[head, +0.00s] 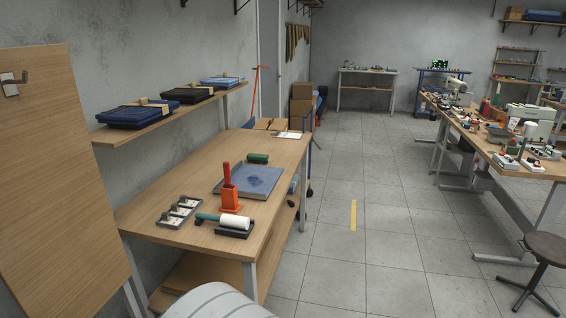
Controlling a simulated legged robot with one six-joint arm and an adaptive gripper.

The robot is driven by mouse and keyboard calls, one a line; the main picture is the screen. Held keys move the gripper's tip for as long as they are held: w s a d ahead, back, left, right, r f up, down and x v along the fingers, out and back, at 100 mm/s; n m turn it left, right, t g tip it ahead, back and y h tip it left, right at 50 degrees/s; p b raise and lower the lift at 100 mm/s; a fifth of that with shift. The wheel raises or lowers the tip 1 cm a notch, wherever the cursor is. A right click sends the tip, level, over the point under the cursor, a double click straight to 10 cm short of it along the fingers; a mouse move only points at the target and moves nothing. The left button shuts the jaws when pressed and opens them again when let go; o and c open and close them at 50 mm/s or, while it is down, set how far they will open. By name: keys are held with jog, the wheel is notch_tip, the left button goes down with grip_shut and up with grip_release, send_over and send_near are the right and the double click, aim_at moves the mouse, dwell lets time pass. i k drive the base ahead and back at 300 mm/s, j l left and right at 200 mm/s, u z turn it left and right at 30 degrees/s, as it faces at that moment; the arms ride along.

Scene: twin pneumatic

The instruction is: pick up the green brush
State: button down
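A wooden workbench (160,215) stands ahead on the left. A short dark green cylindrical thing (258,158) lies at its back; it may be the green brush, but it is too small to tell. Nearer the front edge, a roller with a green handle (207,218) and a white cylinder (235,222) rests on a dark base. A red-handled tool stands upright in an orange holder (230,205) between them.
Tiled floor (340,250) is clear right of the bench. A stool (545,250) stands far right.

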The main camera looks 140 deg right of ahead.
aim_at(257, 158)
jog(key=z, duration=4.85)
jog(key=i+l+z, duration=0.35)
jog(key=i+l, duration=0.3)
jog(key=l, duration=0.3)
jog(key=i+l+z, duration=0.35)
jog(key=i+l, duration=0.4)
jog(key=i+u, duration=0.15)
jog(key=i, duration=0.55)
jog(key=i+l+u, duration=0.15)
jog(key=i, duration=0.6)
jog(key=i+u, duration=0.5)
jog(key=i+l+u, duration=0.25)
jog(key=i+u, duration=0.2)
jog(key=i, duration=0.15)
